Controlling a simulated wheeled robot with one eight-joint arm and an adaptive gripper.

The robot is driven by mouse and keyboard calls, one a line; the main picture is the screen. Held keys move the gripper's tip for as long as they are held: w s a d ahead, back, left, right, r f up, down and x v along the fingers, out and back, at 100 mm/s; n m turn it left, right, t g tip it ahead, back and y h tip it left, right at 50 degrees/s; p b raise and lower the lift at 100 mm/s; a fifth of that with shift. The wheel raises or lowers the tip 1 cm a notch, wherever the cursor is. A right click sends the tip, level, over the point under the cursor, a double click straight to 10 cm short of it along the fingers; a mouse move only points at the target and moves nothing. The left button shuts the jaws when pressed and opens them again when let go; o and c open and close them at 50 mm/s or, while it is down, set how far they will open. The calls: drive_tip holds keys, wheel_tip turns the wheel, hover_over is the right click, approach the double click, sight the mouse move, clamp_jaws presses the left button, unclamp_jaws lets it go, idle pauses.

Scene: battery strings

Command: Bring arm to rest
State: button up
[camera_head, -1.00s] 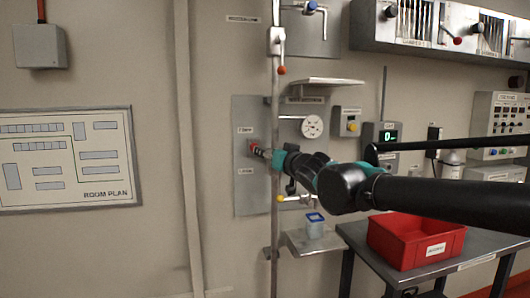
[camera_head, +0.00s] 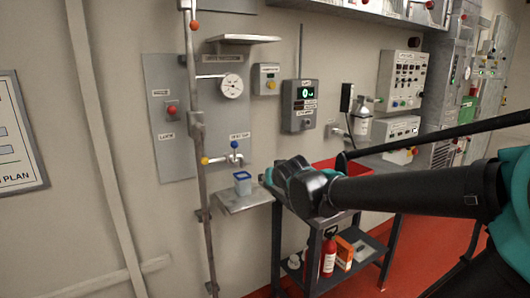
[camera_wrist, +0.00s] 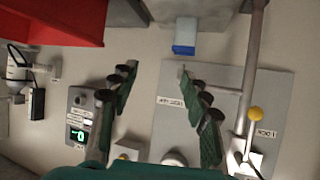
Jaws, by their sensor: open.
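My black and teal arm reaches in from the right in the head view, its wrist in front of the small table. My gripper (camera_head: 268,179) is mostly hidden behind its own wrist there. In the wrist view my gripper (camera_wrist: 158,72) shows two green fingers with black joints, spread apart, with nothing between them. The wall panel (camera_head: 180,135) with a red knob (camera_head: 171,110) is to the left of my gripper. A blue-rimmed cup (camera_head: 243,183) stands on a small shelf (camera_head: 240,203) just left of my gripper; it also shows in the wrist view (camera_wrist: 185,35).
A red bin (camera_head: 330,164) sits on the table, partly hidden by my arm. A fire extinguisher (camera_head: 329,255) stands on its lower shelf. Red floor is clear at the right.

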drive_tip(key=s+d+f+m+g+h, duration=0.1)
drive_tip(key=s+d+f+g, duration=0.1)
drive_tip(key=s+d+f, duration=0.3)
drive_tip(key=s+d+f+g+h, duration=0.1)
drive_tip(key=s+d+f+h, duration=0.15)
drive_tip(key=d+f, duration=0.45)
drive_tip(key=s+d+f+g, duration=0.2)
drive_tip(key=s+f, duration=0.3)
drive_tip(key=s, duration=0.2)
drive_tip(key=s+d+f+g, duration=0.2)
drive_tip(key=s+d+f, duration=0.1)
drive_tip(key=s+f, duration=0.3)
drive_tip(key=shift+s+d+f+m+g+y, duration=0.25)
drive_tip(key=shift+s+m+g+y, duration=0.15)
drive_tip(key=shift+s, duration=0.4)
